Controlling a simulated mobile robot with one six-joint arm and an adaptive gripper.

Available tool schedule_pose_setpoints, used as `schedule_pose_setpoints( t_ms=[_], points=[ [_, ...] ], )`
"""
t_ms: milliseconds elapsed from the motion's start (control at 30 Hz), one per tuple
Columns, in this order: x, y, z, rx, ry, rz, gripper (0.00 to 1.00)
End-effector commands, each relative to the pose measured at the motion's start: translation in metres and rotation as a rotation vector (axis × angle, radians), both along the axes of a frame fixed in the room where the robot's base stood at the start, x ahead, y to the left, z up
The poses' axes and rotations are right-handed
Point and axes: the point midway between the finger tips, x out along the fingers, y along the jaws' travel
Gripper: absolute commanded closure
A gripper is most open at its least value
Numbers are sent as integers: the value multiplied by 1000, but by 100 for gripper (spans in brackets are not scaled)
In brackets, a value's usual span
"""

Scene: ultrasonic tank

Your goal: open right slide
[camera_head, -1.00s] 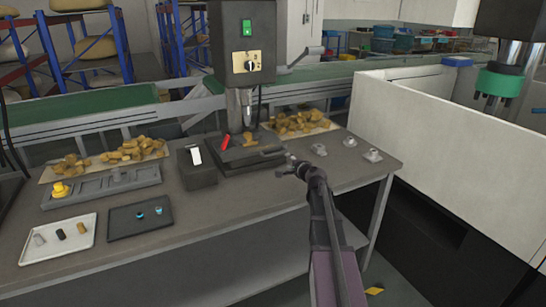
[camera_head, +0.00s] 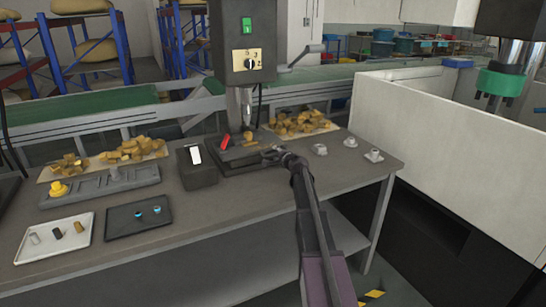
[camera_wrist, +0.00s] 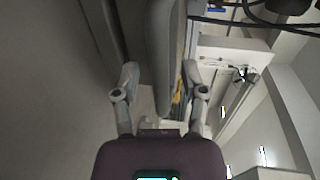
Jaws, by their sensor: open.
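The ultrasonic machine (camera_head: 244,60) stands on the table, with a dark base (camera_head: 228,158) under its tool. My gripper (camera_head: 270,154) is at the right front edge of that base, where a grey bar-like part sticks out, likely the right slide. In the wrist view, my gripper (camera_wrist: 160,75) is open, with one finger on each side of a long grey bar (camera_wrist: 172,50). The bar lies nearer the right finger, and a gap shows by the left one. I cannot tell whether either finger touches it. My gripper hides much of the slide in the head view.
A black box with a white switch (camera_head: 198,165) stands left of the base. Trays (camera_head: 140,216) lie at the left. A pale wall panel (camera_head: 440,120) rises at the right.

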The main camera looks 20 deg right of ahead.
Motion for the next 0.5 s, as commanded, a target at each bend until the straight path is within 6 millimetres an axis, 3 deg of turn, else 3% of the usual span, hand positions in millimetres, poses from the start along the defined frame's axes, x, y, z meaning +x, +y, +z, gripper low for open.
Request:
schedule_pose_setpoints(
  t_ms=[300,367,500],
  points=[
    [1,0,0,0,0,0,45],
    [1,0,0,0,0,0,60],
    [1,0,0,0,0,0,100]
  ],
)
